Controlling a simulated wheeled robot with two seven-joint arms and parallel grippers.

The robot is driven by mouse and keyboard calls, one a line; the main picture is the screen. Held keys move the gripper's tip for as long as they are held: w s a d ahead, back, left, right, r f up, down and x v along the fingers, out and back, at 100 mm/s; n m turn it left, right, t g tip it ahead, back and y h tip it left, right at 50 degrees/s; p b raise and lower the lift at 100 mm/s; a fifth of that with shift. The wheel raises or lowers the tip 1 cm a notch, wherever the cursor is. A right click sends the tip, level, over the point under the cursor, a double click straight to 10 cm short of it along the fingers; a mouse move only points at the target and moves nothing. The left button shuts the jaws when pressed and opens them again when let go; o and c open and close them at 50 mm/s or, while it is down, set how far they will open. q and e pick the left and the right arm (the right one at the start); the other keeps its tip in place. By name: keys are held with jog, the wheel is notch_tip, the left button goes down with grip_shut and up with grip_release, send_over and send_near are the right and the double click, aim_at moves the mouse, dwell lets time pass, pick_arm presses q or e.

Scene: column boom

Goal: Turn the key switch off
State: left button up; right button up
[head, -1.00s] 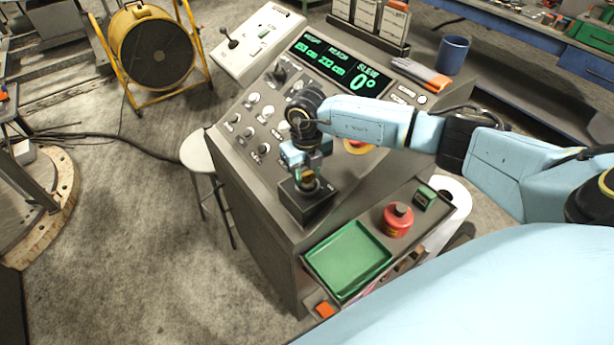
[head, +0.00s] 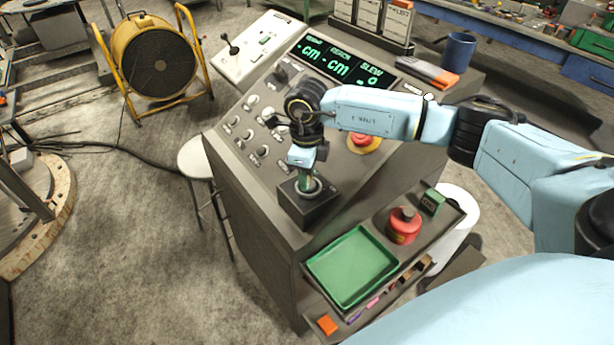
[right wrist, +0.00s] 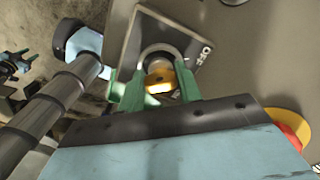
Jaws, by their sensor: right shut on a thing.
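The key switch (head: 297,212) is a dark square box on the near left part of the grey console. In the right wrist view its plate (right wrist: 137,42) shows a grey ring and part of a white label. My right gripper (head: 306,183) reaches down onto it from above. In the right wrist view its green fingers (right wrist: 158,90) are shut on the brass-yellow key (right wrist: 160,78) inside the ring. The key's exact angle is partly hidden by the fingers. A small green pronged shape at that view's left edge may be my left gripper (right wrist: 15,64); its opening is unclear.
The console display (head: 343,63) shows dashes instead of numbers. A red mushroom button (head: 361,139) lies close behind the right wrist. Knobs are to the left. A green tray (head: 352,266) and a red cylinder (head: 404,226) stand on the near shelf.

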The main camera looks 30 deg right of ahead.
jog(key=shift+r+n, duration=0.15)
jog(key=shift+n, duration=0.15)
dwell(0.4)
jog(key=o, duration=1)
notch_tip(320, 180, up, 13)
jog(key=shift+r+b, duration=0.15)
jog(key=shift+b, duration=0.5)
